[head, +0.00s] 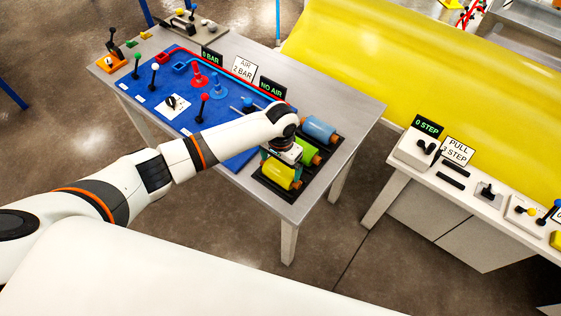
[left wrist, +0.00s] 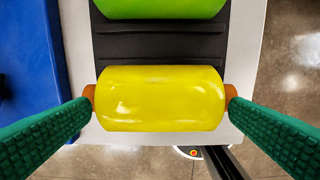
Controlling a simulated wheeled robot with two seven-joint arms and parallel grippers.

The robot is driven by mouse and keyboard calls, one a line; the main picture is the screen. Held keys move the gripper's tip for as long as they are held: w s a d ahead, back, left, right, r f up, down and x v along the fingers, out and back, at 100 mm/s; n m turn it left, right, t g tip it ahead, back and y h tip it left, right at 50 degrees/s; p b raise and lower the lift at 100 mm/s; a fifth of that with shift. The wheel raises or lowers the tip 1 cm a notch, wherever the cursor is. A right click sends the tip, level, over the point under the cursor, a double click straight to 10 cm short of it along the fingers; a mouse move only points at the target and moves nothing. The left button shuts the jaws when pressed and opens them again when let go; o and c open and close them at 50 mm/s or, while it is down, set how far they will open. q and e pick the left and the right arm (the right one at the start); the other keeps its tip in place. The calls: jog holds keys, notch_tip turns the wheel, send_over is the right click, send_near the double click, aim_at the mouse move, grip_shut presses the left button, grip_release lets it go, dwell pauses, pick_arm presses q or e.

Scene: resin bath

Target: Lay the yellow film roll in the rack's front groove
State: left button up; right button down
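The yellow film roll (head: 280,174) is at the near end of the black rack (head: 303,171) on the grey table. In the left wrist view the yellow roll (left wrist: 160,98) lies crosswise between the fingertips of my left gripper (left wrist: 160,92). The green-padded fingers press on its two orange end stubs. In the head view my left gripper (head: 281,153) is over the roll, partly hidden by the wrist. The roll covers the front groove, so I cannot tell whether it rests there or hangs just above. My right gripper is not in view.
A green roll (head: 306,152) and a blue roll (head: 318,129) lie farther back in the rack. A blue mat (head: 165,98) with levers and fittings is to the left. Signs (head: 243,68) stand behind. A white bench (head: 455,190) with controls is at the right.

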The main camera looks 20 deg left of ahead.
aim_at(281, 167)
pick_arm(q)
notch_tip(281, 167, up, 13)
jog(key=b, duration=0.1)
jog(key=shift+b, duration=0.3)
